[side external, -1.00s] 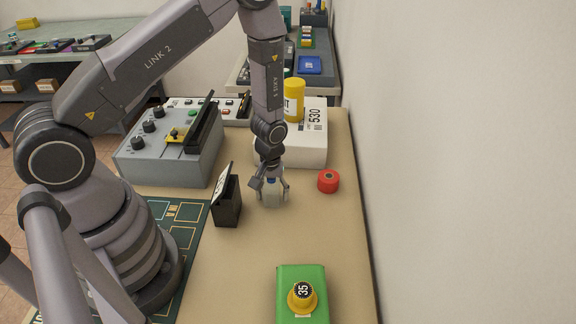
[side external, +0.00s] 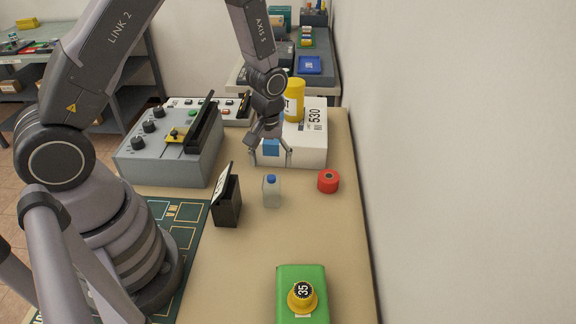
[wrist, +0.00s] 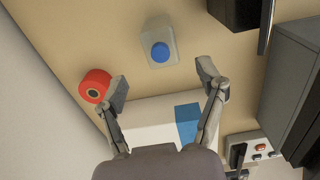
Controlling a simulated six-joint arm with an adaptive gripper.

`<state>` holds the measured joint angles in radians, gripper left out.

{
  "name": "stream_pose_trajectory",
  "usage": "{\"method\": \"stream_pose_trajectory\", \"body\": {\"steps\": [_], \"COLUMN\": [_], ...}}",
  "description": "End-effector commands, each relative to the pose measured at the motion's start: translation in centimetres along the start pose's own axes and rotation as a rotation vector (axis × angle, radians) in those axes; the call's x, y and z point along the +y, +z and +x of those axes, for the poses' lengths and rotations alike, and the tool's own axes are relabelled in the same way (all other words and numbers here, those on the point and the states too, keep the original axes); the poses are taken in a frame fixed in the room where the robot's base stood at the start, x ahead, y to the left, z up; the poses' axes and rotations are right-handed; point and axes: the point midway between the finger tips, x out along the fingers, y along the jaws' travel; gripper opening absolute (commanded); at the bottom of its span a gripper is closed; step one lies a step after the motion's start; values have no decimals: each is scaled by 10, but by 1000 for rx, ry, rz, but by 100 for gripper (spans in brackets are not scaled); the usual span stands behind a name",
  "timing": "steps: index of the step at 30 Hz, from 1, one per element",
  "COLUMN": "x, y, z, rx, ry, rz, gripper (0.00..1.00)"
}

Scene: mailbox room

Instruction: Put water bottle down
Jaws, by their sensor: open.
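The water bottle (side external: 271,193) is small and translucent with a blue cap. It stands upright on the tan table, between the black holder and the red roll. It also shows in the wrist view (wrist: 160,47), seen from above and just beyond my fingertips. My gripper (side external: 271,160) is open and empty, above and behind the bottle in the side view and apart from it. In the wrist view my gripper (wrist: 163,80) has its two fingers spread wide with nothing between the tips.
A red roll (side external: 328,181) lies right of the bottle and a black holder (side external: 227,203) stands left. A white box (side external: 313,150) with a yellow canister (side external: 294,100) is behind. A grey control box (side external: 150,160) is at left. The table in front is clear up to a green box (side external: 288,279).

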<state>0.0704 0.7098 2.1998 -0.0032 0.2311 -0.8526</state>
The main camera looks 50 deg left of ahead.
Motion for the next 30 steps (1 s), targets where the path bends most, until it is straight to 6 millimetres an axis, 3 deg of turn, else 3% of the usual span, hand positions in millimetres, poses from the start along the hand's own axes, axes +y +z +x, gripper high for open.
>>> {"method": "stream_pose_trajectory", "body": {"steps": [5,8,11,15,21,24,30], "x": [0,-1,-7,-30,-81,-108,-147], "y": [0,-2,0,15,55,78,113], "z": [-21,-50,-98,-174,-254,-279,-298], "rx": [6,28,71,150,280,346,438], "ry": [7,31,70,123,175,189,193], "rz": [10,52,133,283,495,593,729], "gripper": [71,71,71,71,71,71,71]}}
